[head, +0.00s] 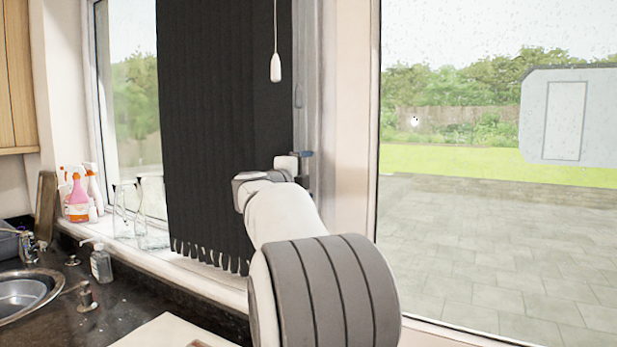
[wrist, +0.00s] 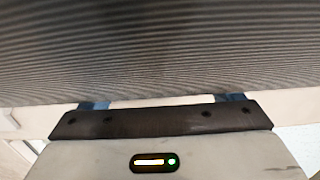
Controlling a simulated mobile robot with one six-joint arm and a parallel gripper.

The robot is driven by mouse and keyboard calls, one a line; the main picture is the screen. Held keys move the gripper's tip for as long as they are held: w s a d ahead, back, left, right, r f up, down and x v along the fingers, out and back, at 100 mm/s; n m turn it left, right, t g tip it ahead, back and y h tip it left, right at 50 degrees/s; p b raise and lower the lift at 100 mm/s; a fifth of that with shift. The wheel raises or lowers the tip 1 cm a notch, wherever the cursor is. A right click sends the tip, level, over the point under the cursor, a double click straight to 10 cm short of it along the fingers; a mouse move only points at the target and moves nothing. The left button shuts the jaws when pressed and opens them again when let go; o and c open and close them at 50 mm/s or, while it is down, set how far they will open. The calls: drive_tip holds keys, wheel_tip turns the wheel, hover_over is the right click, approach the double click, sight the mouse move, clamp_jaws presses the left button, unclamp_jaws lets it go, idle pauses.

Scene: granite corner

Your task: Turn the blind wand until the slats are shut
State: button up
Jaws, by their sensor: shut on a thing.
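The dark vertical blind (head: 215,120) hangs over the right part of the side window. Its slats look like one dark sheet from this slant; their exact angle is hard to tell. In the wrist view, a dark ribbed surface (wrist: 160,50) fills the top, behind the blue fingers of my gripper (wrist: 163,101).
A white cord pull (head: 275,68) hangs above my gripper. Spray bottles (head: 78,195) and clear glass vessels (head: 150,210) stand on the sill (head: 200,272). A soap bottle (head: 101,263) and a sink (head: 22,295) are on the dark counter. A large window is at right.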

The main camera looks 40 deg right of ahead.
drive_tip(key=shift+w+a+r, duration=0.2)
drive_tip(key=shift+a+r, duration=0.05)
idle(0.3)
drive_tip(key=o, duration=0.6)
drive_tip(key=shift+o, duration=1)
drive_tip(key=shift+w+f, duration=0.1)
drive_tip(key=shift+f, duration=0.15)
drive_tip(key=shift+f, duration=0.15)
